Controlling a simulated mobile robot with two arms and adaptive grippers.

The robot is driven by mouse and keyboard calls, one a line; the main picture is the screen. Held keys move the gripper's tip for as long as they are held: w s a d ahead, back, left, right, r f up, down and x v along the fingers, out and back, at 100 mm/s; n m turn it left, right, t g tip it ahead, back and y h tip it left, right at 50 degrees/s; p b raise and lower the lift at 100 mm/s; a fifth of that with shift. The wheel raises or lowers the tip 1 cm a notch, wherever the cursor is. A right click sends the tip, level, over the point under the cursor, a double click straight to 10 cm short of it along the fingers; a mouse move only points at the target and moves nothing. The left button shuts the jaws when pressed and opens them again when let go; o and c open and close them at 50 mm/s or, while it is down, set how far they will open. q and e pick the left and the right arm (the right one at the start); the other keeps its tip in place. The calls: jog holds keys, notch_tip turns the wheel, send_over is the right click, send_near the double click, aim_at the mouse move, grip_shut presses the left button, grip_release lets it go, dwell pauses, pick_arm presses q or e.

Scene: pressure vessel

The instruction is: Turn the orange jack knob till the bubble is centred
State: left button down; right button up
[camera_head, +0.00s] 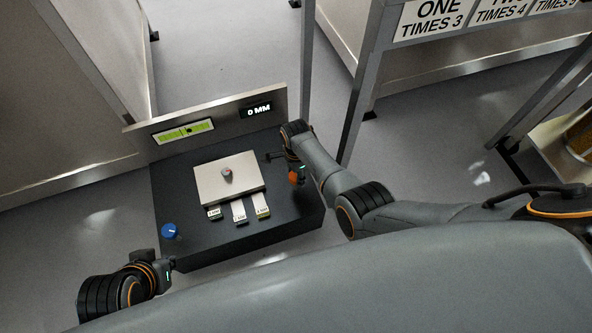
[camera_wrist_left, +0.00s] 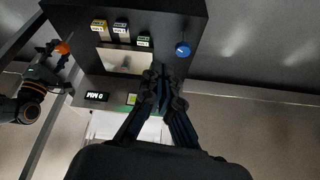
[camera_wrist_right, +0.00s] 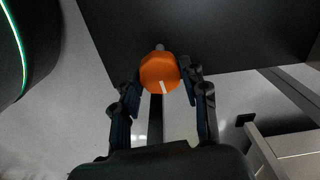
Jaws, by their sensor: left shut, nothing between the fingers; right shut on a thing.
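The orange jack knob (camera_head: 296,176) is on the right side of the dark bench block. In the right wrist view the knob (camera_wrist_right: 160,72) has a white mark on its face, and my right gripper (camera_wrist_right: 160,80) is shut on it. The green bubble level (camera_head: 183,131) is on the back panel; a dark mark sits near its middle, but the bubble is too small to place exactly. The display (camera_head: 258,109) on the panel reads 0 MM. My left gripper (camera_wrist_left: 162,78) is shut and empty by the block's front left corner.
A blue knob (camera_head: 170,231) is at the block's left front, near my left gripper. A pale plate (camera_head: 215,190) with a small red-topped piece (camera_head: 227,174) lies on the block, with several labelled tabs in front. A metal post (camera_head: 355,90) stands behind my right arm.

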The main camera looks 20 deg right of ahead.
jog(key=shift+r+n, duration=0.1)
jog(key=shift+n, duration=0.5)
jog(key=n+p, duration=0.1)
jog(key=n, duration=0.2)
jog(key=shift+n, duration=0.3)
jog(key=n+p, duration=0.1)
jog(key=n, duration=0.4)
jog(key=shift+n, duration=0.4)
pick_arm(q)
jog(key=shift+s+a+r+g, duration=0.1)
jog(key=shift+s+a+g, duration=0.05)
jog(key=shift+s+g, duration=0.3)
jog(key=shift+s+a+r+g, duration=0.15)
jog(key=shift+s+g, duration=0.1)
jog(key=shift+s, duration=0.3)
pick_arm(e)
jog(key=shift+n, duration=0.8)
pick_arm(q)
jog(key=shift+w+f, duration=0.1)
jog(key=shift+w, duration=0.05)
jog(key=shift+d, duration=0.1)
pick_arm(e)
jog(key=o, duration=1.2)
jog(key=shift+c, duration=0.2)
